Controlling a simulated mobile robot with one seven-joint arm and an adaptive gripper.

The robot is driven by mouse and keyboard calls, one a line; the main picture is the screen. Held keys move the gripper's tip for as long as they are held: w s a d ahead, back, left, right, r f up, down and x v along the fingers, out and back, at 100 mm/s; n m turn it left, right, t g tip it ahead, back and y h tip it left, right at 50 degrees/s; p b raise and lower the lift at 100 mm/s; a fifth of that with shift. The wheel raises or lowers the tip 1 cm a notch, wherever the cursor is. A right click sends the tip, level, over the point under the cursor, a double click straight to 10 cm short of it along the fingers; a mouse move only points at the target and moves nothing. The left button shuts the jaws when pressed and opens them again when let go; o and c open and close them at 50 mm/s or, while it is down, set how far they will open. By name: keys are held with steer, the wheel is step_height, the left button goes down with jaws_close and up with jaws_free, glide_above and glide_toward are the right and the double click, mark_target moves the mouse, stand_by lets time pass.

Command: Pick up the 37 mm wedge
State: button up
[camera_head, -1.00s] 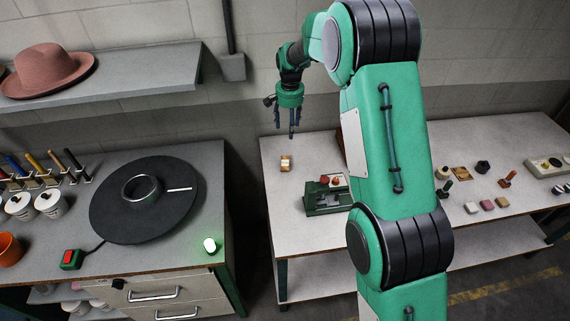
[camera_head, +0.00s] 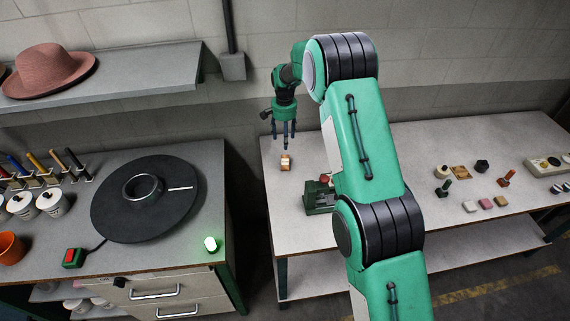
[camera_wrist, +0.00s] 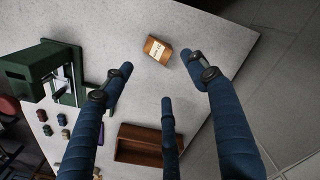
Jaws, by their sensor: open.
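A small orange-brown wooden block with a pale label, which looks like the wedge (camera_head: 285,163), lies near the left end of the long table. In the wrist view the wedge (camera_wrist: 157,49) lies alone on the table top, just beyond the fingertips. Its size marking is too small to read. My three-fingered gripper (camera_head: 284,138) is open and empty, pointing down above the wedge and apart from it. In the wrist view the fingers of my gripper (camera_wrist: 160,74) are spread, with nothing between them.
A green device (camera_head: 318,197) stands right of the wedge, partly behind my arm. The wrist view shows a brown wooden box (camera_wrist: 140,142) and several small coloured blocks (camera_wrist: 66,134). The table is bare around the wedge, whose far edge is close. A workbench (camera_head: 205,175) stands left.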

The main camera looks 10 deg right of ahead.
glide_above(285, 160)
steer(key=shift+a+f, duration=0.1)
steer(key=shift+f, duration=4.1)
steer(key=shift+f, duration=0.1)
steer(key=shift+f, duration=2.5)
steer(key=shift+c, duration=0.5)
steer(key=c, duration=1.1)
